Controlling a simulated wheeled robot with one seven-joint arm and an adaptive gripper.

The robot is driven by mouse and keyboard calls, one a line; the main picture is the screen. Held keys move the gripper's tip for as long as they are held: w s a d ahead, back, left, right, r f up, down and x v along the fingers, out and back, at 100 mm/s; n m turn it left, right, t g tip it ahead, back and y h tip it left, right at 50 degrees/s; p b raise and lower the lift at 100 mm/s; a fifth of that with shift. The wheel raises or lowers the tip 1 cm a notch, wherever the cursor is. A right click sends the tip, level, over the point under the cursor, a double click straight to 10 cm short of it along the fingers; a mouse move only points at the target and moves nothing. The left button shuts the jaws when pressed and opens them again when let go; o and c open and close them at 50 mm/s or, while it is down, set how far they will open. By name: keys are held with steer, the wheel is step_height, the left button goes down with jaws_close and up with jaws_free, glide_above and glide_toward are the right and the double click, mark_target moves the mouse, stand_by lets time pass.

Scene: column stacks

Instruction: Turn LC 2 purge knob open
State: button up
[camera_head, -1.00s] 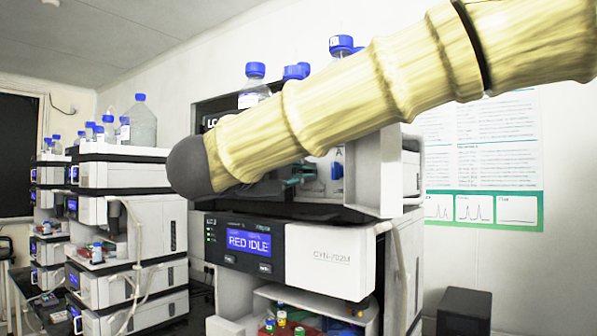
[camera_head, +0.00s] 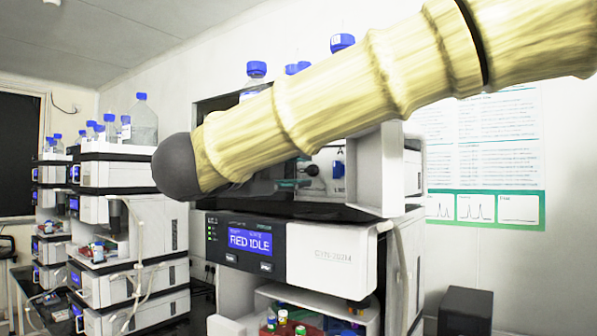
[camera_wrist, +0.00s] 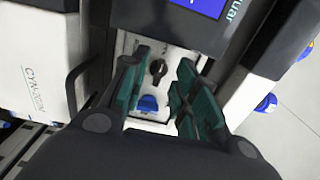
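The black purge knob (camera_head: 312,170) sits on a pale panel in the open bay of the middle instrument stack. In the wrist view the knob (camera_wrist: 158,70) shows between my fingertips, with its grip ridge lengthwise. A blue fitting (camera_wrist: 148,103) is beside it, and also shows in the head view (camera_head: 338,170). My gripper (camera_wrist: 163,66) is open, with one teal-padded finger on either side of the knob. I see no clear contact with it. In the head view my arm covers much of the bay, and the teal fingers (camera_head: 293,184) show only partly. The stack number is too small to read surely.
Below the bay is a module with a "RED IDLE" display (camera_head: 250,243). A white side panel (camera_head: 378,172) bounds the bay at right. Blue-capped bottles (camera_head: 256,72) stand on top. Another instrument stack (camera_head: 128,230) stands to the left.

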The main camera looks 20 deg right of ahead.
steer(key=v, duration=1)
